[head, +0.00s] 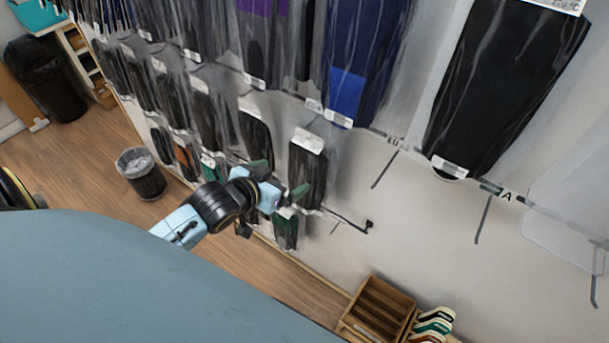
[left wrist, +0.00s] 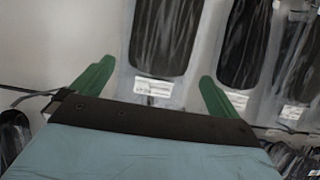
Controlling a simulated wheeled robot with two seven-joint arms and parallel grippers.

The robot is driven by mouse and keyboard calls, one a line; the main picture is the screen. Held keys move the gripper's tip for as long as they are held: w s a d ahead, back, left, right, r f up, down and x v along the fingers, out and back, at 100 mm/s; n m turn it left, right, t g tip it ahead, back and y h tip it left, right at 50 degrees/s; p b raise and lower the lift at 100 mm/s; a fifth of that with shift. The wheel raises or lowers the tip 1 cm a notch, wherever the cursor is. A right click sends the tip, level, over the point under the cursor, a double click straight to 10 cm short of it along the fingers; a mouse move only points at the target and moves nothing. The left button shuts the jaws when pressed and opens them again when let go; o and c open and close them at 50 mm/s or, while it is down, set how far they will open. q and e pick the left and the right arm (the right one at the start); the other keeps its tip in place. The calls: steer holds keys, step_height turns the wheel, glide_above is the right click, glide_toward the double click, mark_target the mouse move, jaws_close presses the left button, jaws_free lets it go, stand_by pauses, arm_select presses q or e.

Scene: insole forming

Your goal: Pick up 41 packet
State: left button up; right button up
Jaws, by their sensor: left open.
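My left gripper (head: 281,178) is in front of the wall of hanging packets, with its green fingers spread and nothing between them. In the left wrist view the open fingers (left wrist: 155,90) frame the lower end of a dark packet (left wrist: 168,35) with a white label (left wrist: 156,88). Depth between fingers and packet is hard to judge. In the head view a dark packet (head: 308,178) with a white top label hangs just right of the fingers. A smaller packet (head: 286,230) hangs below. No number 41 is legible on any label. My right gripper is not in view.
Several dark packets hang in rows, close together at left. A long black packet (head: 500,85) hangs upper right. Bare hooks (head: 384,168) stick out from the wall. A wooden crate (head: 377,311) and a bin (head: 141,174) stand below. Wood floor (head: 90,165) is open at left.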

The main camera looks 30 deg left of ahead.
mark_target(303, 166)
arm_select(q)
steer(key=shift+x, duration=4.75)
steer(key=shift+a+f, duration=0.15)
steer(key=shift+c, duration=0.4)
steer(key=c, duration=1.2)
steer(key=shift+o, duration=0.2)
